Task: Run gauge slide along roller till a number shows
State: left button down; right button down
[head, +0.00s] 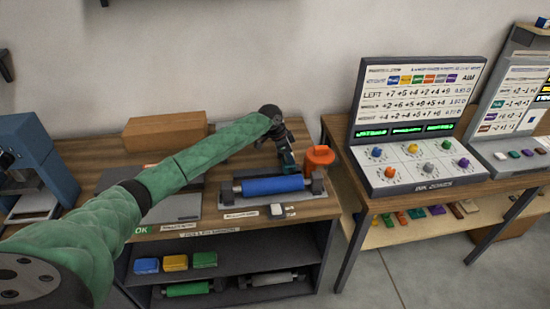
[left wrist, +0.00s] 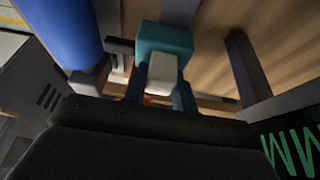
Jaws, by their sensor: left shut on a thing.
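The blue roller (head: 270,186) lies level between dark end supports on the bench; in the left wrist view (left wrist: 70,28) part of it shows at the upper left. My left gripper (head: 287,168) is above and behind the roller, towards its right end. It is shut on the gauge slide, a teal block with a pale part (left wrist: 164,70) between the fingers in the left wrist view. The slide is mostly hidden in the head view, and I cannot tell whether it touches the roller. I can read no number on it. My right gripper is not in view.
An orange cup (head: 318,160) stands close right of my left gripper. A small pale device (head: 277,210) lies in front of the roller. A cardboard box (head: 165,135) is at the back. The ink console (head: 418,165) stands on the table to the right, across a gap.

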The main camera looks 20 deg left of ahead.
pick_arm(q)
jog(key=shift+w+d+r, duration=0.2)
jog(key=shift+w+d, duration=0.45)
jog(key=shift+d, duration=0.25)
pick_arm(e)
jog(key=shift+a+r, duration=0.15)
pick_arm(q)
jog(key=shift+r, duration=0.1)
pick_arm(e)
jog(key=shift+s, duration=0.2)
pick_arm(q)
jog(key=c, duration=1.1)
grip_release()
jog(key=shift+d, duration=0.15)
jog(key=shift+w+d, duration=0.1)
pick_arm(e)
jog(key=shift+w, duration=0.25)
